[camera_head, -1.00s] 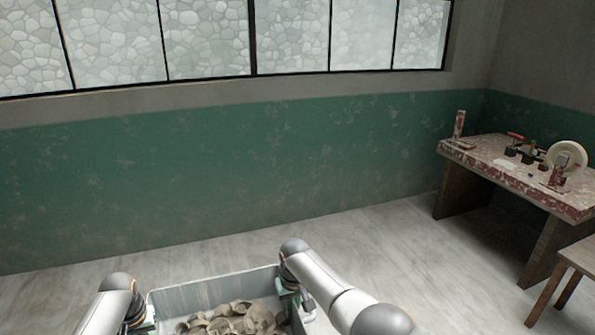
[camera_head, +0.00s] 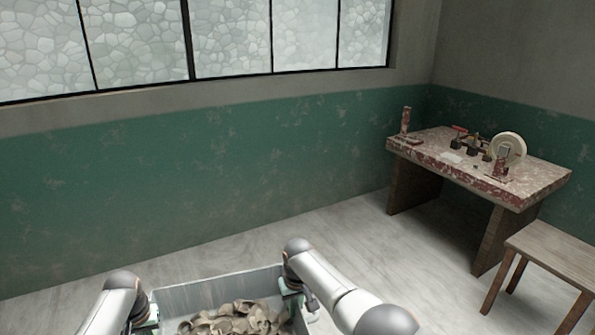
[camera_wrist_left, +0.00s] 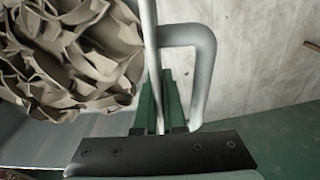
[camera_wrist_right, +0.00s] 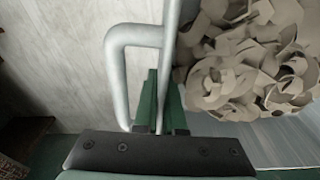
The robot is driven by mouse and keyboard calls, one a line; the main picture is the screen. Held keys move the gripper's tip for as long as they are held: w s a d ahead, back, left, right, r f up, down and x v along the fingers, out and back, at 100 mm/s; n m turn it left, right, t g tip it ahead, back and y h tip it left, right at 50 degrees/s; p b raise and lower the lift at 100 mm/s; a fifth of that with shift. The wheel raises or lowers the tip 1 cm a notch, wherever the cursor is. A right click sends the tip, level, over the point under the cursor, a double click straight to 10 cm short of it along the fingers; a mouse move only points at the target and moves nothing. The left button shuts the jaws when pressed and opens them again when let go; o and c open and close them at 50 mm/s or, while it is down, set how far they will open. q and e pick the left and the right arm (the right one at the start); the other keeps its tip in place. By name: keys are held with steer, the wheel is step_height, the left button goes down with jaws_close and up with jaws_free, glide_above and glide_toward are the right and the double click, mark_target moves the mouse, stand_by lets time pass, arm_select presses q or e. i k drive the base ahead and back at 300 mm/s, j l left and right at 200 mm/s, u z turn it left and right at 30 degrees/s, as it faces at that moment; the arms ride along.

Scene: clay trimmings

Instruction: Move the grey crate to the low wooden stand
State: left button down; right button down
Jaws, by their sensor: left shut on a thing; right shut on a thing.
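The grey crate (camera_head: 215,290) is at the bottom of the head view, filled with curled clay trimmings (camera_head: 235,318); its near part is cut off. My left gripper (camera_head: 150,318) is at its left side and my right gripper (camera_head: 292,290) at its right side. A low wooden stand (camera_head: 555,250) with slim legs is at the right edge, apart from the crate and partly cut off.
A workbench (camera_head: 470,170) with a worn red-and-white top stands against the far right wall and carries a pale wheel (camera_head: 508,148) and small tools. Bare grey floor (camera_head: 370,265) lies between the crate and the furniture. A green-and-grey wall closes the back.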

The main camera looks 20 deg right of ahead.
mark_target(564, 251)
steer(key=i+l+z, duration=0.3)
steer(key=l+z, duration=0.2)
steer(key=i+l+z, duration=0.6)
steer(key=i+z, duration=0.7)
steer(key=i+j+z, duration=0.1)
steer(key=i+z, duration=0.3)
steer(key=i+j+z, duration=0.2)
steer(key=z, duration=0.2)
